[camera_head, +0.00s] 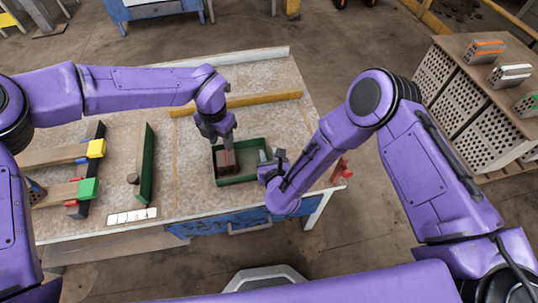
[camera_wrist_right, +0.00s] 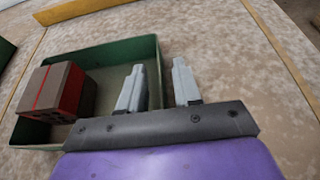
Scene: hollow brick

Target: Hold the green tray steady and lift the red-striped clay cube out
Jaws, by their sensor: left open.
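The green tray (camera_head: 240,181) lies on the table, and it also shows in the right wrist view (camera_wrist_right: 110,52). The clay cube (camera_wrist_right: 62,92), brown with a red stripe and a red side, sits inside the tray at its left end; it is partly hidden in the head view (camera_head: 229,168). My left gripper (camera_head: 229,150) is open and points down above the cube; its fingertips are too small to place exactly. My right gripper (camera_wrist_right: 159,66) is open at the tray's right wall, one finger inside the tray and one outside. I see no clear contact with the wall.
A yellow wooden bar (camera_head: 250,99) lies behind the tray. To the left stand a green panel (camera_head: 146,165) and a rack with yellow and green blocks (camera_head: 88,188). A red clamp (camera_head: 341,170) is at the right table edge. A brick shelf (camera_head: 480,110) stands further right.

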